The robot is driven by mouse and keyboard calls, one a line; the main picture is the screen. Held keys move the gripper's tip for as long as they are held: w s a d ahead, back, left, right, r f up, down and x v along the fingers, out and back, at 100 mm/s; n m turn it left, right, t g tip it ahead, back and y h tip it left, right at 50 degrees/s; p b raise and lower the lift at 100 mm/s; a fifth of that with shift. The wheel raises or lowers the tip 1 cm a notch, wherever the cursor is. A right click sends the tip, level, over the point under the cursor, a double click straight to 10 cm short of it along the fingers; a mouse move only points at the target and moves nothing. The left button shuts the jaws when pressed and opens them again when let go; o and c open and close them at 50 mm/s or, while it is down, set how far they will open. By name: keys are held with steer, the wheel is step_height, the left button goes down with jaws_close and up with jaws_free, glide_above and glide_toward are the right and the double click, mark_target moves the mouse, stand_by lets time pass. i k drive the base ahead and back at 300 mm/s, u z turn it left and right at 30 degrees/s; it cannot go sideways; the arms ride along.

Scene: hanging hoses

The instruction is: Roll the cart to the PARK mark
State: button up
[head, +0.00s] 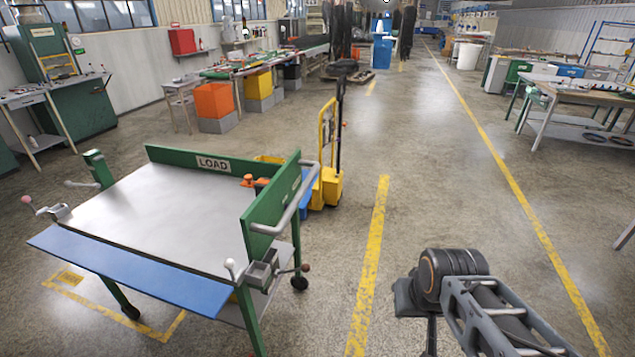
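The cart (165,215) stands at the left on the floor, with a grey flat top, green end panels and frame, and a blue flap along its front edge. A sign on its back panel reads LOAD. A grey push handle (297,203) runs along its right panel, and dark castors show below. Yellow floor lines (160,334) form a corner under and in front of the cart. No lettering PARK is readable in view. My arm is at the bottom right, apart from the cart; I cannot see my gripper.
A yellow lift truck (327,165) stands just behind the cart's right side. Orange and yellow bins (214,100) and benches line the left. A workbench (585,105) stands at the right.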

mark_target(189, 212)
steer(key=u, duration=0.4)
steer(key=i, duration=1)
steer(key=u, duration=0.7)
